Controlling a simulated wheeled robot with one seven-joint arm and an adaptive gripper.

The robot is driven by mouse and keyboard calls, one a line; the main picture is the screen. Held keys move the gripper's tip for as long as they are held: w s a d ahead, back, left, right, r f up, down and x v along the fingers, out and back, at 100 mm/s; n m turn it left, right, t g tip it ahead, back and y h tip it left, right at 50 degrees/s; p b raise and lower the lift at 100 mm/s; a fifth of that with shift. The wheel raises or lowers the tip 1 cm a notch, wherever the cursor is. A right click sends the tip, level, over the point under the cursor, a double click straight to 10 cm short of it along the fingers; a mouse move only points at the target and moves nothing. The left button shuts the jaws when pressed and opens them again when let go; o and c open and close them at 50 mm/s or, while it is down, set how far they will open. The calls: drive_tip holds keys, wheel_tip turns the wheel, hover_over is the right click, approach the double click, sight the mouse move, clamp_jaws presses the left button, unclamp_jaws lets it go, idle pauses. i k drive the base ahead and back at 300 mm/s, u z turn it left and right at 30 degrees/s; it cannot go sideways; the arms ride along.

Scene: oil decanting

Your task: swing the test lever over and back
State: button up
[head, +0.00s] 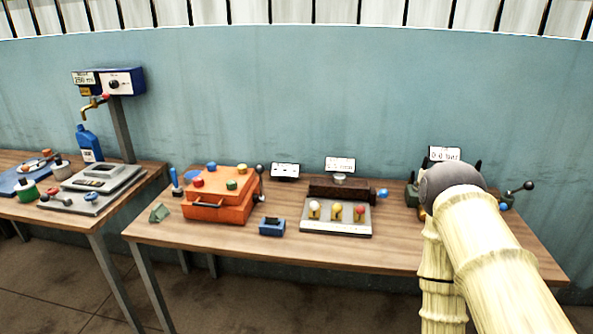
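A lever with a dark rod and black ball knob (528,186) sticks out to the upper right at the right end of the bench. It belongs to a device standing mostly behind my arm, with a small display reading about 0.0 bar (444,154) above it. A second upright lever with a black knob (260,170) stands at the right side of the orange box (217,207). The frame does not label either one as the test lever. My pale, bent arm covers the middle of the right-hand device. My gripper is not visible.
The wooden bench (215,235) also carries a grey panel (337,228) with several knobs and a small blue block (271,227). A second table on the left holds a blue bottle (88,144) and a tap unit (110,82). A blue wall stands behind.

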sight(259, 169)
drive_tip(key=z, duration=0.25)
drive_tip(key=i, duration=0.75)
drive_tip(key=u, duration=1)
